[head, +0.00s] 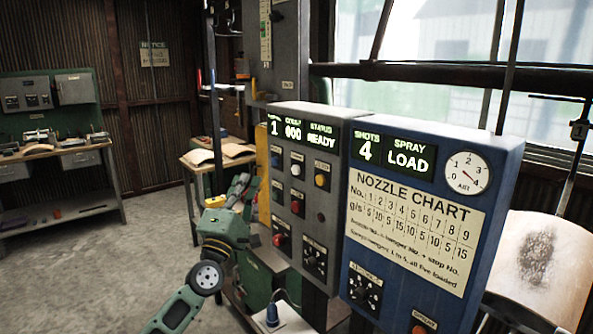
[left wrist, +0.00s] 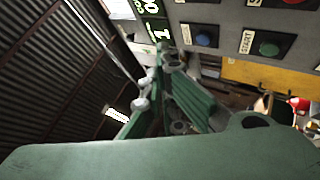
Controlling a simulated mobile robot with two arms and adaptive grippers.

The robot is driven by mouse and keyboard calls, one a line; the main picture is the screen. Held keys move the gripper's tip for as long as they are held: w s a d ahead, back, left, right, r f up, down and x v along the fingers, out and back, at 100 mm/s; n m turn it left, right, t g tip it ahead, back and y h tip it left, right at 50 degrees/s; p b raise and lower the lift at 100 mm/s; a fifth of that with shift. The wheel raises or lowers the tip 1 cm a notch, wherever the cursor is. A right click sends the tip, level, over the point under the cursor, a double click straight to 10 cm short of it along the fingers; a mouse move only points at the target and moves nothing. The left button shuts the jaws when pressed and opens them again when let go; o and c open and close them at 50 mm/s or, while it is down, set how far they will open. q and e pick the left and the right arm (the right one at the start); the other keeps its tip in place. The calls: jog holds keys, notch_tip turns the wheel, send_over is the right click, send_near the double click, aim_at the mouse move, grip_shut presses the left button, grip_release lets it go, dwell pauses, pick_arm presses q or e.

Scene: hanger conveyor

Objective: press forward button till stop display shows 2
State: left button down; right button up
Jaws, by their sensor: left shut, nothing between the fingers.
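The grey control panel (head: 318,218) stands in the middle of the head view. Its leftmost display (head: 274,127) reads 1; its label is not readable. Beside it are 000 and STATUS READY. Below are a blue button (head: 276,161), a white button (head: 296,169) and a yellow button (head: 320,180); I cannot read which one is forward. In the left wrist view the blue button (left wrist: 206,39) and a green START button (left wrist: 268,48) show at upper right. My left gripper (head: 243,185) is shut and empty, just left of the panel, apart from the buttons. My right gripper is not in view.
A blue panel (head: 340,288) with SHOTS 4, SPRAY LOAD and a nozzle chart adjoins on the right. A yellow post (head: 264,200) stands behind my gripper. A bench (head: 60,150) stands far left, with open floor before it.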

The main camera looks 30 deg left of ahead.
aim_at(295, 170)
pick_arm(q)
jog(key=w+d+b, duration=0.2)
jog(key=w+d, duration=0.1)
jog(key=w, duration=0.5)
jog(key=shift+w+d, duration=0.15)
jog(key=shift+d, duration=0.05)
jog(key=shift+w+f+b, duration=0.1)
jog(key=shift+b, duration=0.25)
dwell(1.1)
jog(key=shift+w+d, duration=0.2)
jog(key=shift+w, duration=0.1)
